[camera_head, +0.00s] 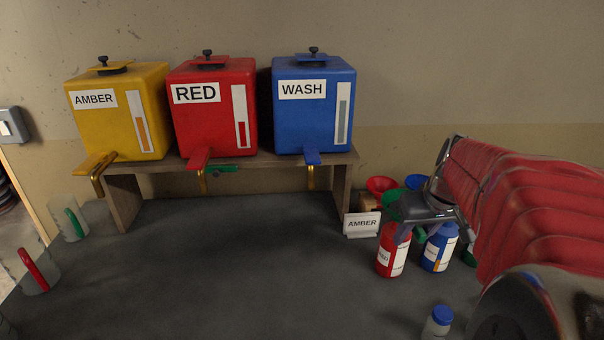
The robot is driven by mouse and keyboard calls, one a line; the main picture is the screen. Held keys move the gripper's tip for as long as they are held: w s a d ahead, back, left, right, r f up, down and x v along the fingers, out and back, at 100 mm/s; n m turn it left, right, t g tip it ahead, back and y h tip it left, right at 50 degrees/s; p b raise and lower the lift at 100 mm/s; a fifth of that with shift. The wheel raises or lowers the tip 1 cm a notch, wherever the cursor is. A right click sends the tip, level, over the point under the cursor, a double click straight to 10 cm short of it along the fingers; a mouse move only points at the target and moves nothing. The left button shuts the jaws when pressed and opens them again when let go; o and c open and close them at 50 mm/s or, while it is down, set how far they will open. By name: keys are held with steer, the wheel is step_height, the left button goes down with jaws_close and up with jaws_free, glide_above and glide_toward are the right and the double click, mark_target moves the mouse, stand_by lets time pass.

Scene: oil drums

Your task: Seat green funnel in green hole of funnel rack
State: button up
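A green funnel (392,197) shows behind and left of my gripper (418,232), which hides much of it. I cannot tell whether the funnel is held or only behind the fingers. My gripper points down at the right, just above the red and blue bottles. Its finger gap is too small and covered to read. The wooden funnel rack (369,203) stands against the back wall, mostly hidden. A red funnel (381,184) and a blue funnel (415,181) show at its top. The green hole is not visible.
A red bottle (391,251) and a blue bottle (439,247) stand below my gripper. An AMBER sign (362,224) stands left of them. A blue-capped bottle (437,323) is at the front. Amber, red and blue tanks sit on a shelf (345,157). The middle bench is clear.

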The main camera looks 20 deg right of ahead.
steer(key=shift+w+f, duration=0.1)
steer(key=shift+f, duration=0.15)
steer(key=shift+c, duration=0.4)
jaws_close()
steer(key=shift+r, duration=1.55)
stand_by(0.6)
steer(key=shift+r, duration=0.35)
steer(key=shift+r, duration=0.35)
steer(key=shift+r, duration=0.35)
